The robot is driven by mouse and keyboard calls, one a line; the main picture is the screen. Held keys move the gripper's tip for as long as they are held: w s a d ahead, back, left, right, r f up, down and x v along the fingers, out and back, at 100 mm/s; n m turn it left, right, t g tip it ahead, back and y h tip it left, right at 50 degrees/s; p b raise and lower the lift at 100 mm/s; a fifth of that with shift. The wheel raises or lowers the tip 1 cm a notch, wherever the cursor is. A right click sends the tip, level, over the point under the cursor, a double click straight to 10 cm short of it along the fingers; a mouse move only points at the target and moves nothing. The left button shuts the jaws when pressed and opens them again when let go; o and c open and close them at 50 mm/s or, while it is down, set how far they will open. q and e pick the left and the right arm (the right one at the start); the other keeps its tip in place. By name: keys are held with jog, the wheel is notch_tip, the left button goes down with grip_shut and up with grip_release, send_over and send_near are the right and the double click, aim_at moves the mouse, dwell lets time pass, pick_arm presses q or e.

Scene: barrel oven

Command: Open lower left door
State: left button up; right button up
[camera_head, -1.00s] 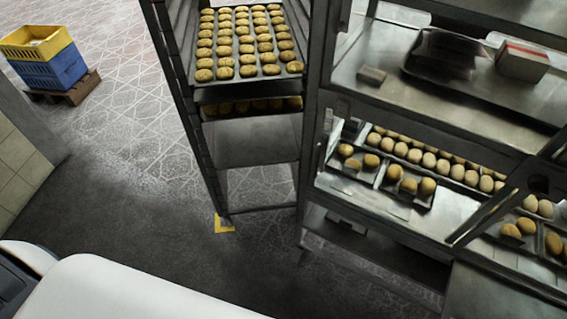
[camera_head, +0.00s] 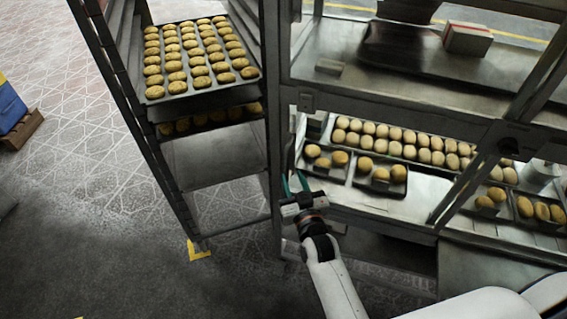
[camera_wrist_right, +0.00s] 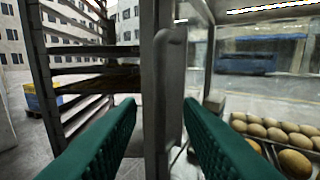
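My right gripper (camera_head: 294,184) is in the head view, at the lower left corner of a metal shelved unit (camera_head: 390,108). In the right wrist view its two green fingers (camera_wrist_right: 159,108) are apart, with nothing held between them. A grey vertical post (camera_wrist_right: 156,70) shows between the fingers, with a rounded bar like a handle (camera_wrist_right: 172,85) along its right side. I cannot tell whether either finger touches it. A lower left door panel cannot be clearly made out; the front looks glassy or open. My left gripper is not in view.
A tall rack (camera_head: 160,190) with trays of buns (camera_head: 195,60) stands just left of the unit. Trays of rolls (camera_head: 410,145) lie inside the unit. A blue crate (camera_head: 10,105) is at the far left. Floor (camera_head: 90,265) in front of the rack is clear.

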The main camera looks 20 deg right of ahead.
aim_at(288, 166)
jog(key=w, duration=0.6)
jog(key=shift+w, duration=0.3)
grip_shut()
